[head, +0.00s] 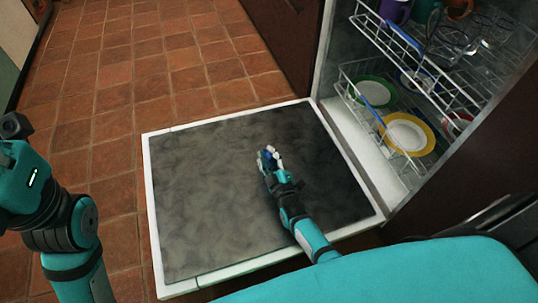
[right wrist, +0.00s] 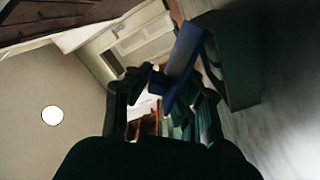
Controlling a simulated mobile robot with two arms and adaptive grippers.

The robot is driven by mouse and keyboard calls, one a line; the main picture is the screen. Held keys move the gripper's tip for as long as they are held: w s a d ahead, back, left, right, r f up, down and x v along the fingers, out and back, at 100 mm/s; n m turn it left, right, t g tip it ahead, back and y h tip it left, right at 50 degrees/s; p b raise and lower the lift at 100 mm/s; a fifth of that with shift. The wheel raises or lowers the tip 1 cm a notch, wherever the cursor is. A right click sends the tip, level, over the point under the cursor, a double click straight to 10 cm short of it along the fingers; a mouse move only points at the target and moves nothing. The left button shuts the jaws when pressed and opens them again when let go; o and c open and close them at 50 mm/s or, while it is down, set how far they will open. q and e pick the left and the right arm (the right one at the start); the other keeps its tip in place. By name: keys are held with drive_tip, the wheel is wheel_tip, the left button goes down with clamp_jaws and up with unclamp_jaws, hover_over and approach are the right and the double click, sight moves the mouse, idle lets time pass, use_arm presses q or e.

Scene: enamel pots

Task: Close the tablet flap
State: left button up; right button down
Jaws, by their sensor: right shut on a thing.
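The dishwasher door (head: 215,200) lies open and flat, its dark grey inner face up. My right gripper (head: 268,157) is low over the middle of this face. A small blue piece (head: 263,161), apparently the tablet flap, shows at its fingertips. In the right wrist view the blue flap (right wrist: 187,50) stands up at an angle between the fingers of my right gripper (right wrist: 165,92), which is shut on it. A dark box-like part (right wrist: 232,65) is beside the flap. The fingers hide part of the flap and its hinge. My left gripper is not in view; only my left arm shows.
The dishwasher's racks at the right hold plates, including a yellow-rimmed plate (head: 408,134) and a green-rimmed plate (head: 374,92), with cups above. The tiled floor (head: 130,75) left of the door is clear.

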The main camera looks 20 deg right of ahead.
drive_tip(key=c, duration=1.5)
unclamp_jaws()
drive_tip(key=shift+d+r, duration=0.1)
drive_tip(key=shift+d, duration=0.2)
drive_tip(key=shift+o, duration=1.1)
drive_tip(key=shift+a, duration=0.1)
wheel_tip(320, 180, up, 10)
drive_tip(key=shift+f, duration=0.1)
